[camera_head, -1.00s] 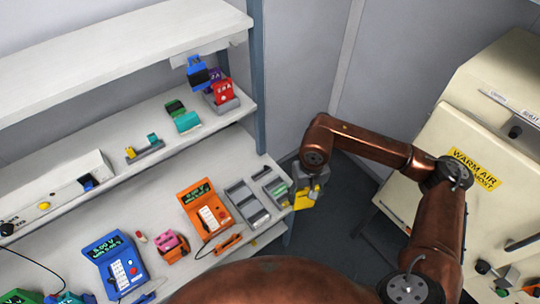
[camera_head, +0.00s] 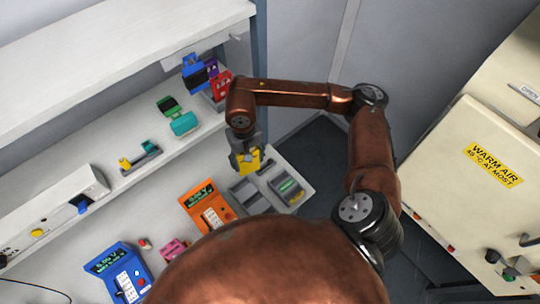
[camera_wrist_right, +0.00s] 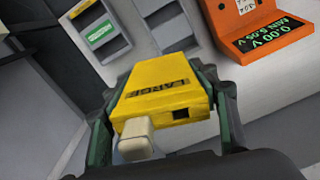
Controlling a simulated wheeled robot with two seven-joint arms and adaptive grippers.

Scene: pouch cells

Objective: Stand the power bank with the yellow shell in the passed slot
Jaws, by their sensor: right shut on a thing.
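The yellow-shelled power bank (camera_head: 249,161) is held above the bench by my right gripper (camera_head: 245,153). In the right wrist view the power bank (camera_wrist_right: 165,82) reads "LARGE", with a pale block and a dark port on its near end. The fingers of my right gripper (camera_wrist_right: 165,112) are shut on its two sides. Two grey slotted trays sit below and beside it: one tray (camera_head: 243,190) just under the power bank, the other (camera_head: 273,180) to its right, with a green-marked plate. Which slot is the passed one cannot be read. My left gripper is out of view.
An orange meter (camera_head: 205,207) stands left of the trays, a blue meter (camera_head: 120,270) farther left. The shelf behind holds a teal item (camera_head: 184,123), a green item (camera_head: 168,104) and a red item (camera_head: 220,84). A cream warm-air cabinet (camera_head: 450,170) stands at right.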

